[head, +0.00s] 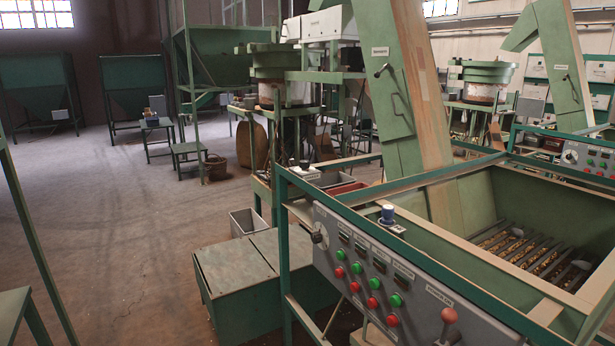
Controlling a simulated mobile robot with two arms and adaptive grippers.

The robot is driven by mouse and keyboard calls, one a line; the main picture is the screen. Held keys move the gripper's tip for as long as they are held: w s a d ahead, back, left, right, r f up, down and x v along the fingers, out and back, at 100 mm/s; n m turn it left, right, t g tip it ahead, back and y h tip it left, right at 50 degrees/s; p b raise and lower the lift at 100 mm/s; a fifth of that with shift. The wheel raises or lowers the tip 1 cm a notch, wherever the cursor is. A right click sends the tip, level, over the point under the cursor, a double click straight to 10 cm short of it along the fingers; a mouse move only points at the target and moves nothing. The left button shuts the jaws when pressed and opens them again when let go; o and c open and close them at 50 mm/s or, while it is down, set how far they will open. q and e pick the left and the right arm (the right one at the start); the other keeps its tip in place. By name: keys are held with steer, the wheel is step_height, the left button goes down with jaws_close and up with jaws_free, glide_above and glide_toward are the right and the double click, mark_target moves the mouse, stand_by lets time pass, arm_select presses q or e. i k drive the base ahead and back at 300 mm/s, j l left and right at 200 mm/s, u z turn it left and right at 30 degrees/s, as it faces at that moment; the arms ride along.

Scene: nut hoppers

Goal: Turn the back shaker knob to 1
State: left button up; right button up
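A grey control panel (400,275) runs along the front of the near green hopper (480,190). Neither of my grippers is in view, and nothing touches either knob.
Green and red buttons (357,268) fill the near panel, with a ball-topped lever (449,315) at its right. A blue-and-white cup-like item (387,213) stands on the ledge above. A low green box (240,280) stands left of the frame. The concrete floor (110,230) at left is open.

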mark_target(305, 164)
steer(key=i+j+z, duration=0.3)
steer(key=i, duration=0.15)
steer(key=i+j+z, duration=0.3)
steer(key=i+l, duration=0.05)
steer(key=i, duration=0.05)
